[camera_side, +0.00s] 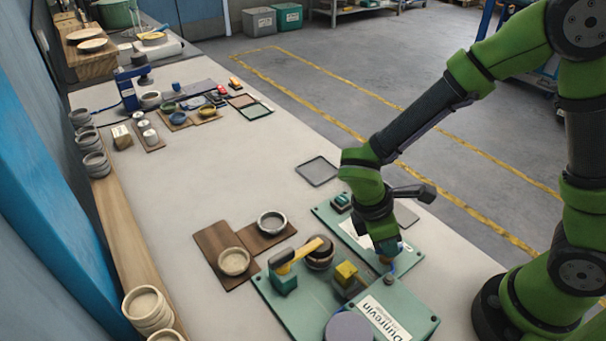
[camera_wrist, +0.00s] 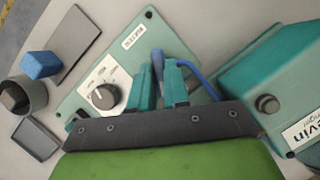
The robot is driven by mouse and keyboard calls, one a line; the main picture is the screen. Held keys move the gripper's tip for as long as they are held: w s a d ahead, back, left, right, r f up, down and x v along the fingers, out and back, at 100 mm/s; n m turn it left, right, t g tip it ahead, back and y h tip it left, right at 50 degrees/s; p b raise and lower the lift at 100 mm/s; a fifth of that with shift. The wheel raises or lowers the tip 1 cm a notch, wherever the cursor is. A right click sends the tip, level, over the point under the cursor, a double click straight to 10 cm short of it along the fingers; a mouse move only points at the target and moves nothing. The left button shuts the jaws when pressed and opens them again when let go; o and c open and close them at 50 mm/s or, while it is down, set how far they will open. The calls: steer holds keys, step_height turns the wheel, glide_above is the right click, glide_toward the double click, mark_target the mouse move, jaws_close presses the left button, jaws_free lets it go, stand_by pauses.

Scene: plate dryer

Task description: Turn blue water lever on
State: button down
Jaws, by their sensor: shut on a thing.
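The blue water lever (camera_wrist: 157,62) stands up between my gripper's fingers in the wrist view. My gripper (camera_wrist: 161,80) is shut on it with its two teal fingers, one on each side. In the side view my gripper (camera_side: 389,258) points down over the right part of the teal panels, and only a little blue shows near its fingertips. The lever's base is mostly hidden by the fingers. The teal panel (camera_wrist: 132,60) under it carries a black dial (camera_wrist: 103,96) and a white label.
A yellow-handled lever (camera_side: 300,256) and a yellow block (camera_side: 346,272) stand on the nearer teal panel (camera_side: 310,310). A blue cable (camera_wrist: 198,76) curves right of the fingers. Brown boards (camera_side: 212,240) with bowls lie to the left.

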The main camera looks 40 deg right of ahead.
steer(key=n+t, duration=0.1)
steer(key=n, duration=0.2)
steer(key=n+t, duration=0.1)
steer(key=n, duration=0.2)
steer(key=shift+s, duration=0.15)
steer(key=shift+a+n+h, duration=0.1)
steer(key=shift+n+h, duration=0.2)
steer(key=c, duration=1.1)
jaws_free()
steer(key=v, duration=1.7)
steer(key=shift+s, duration=0.35)
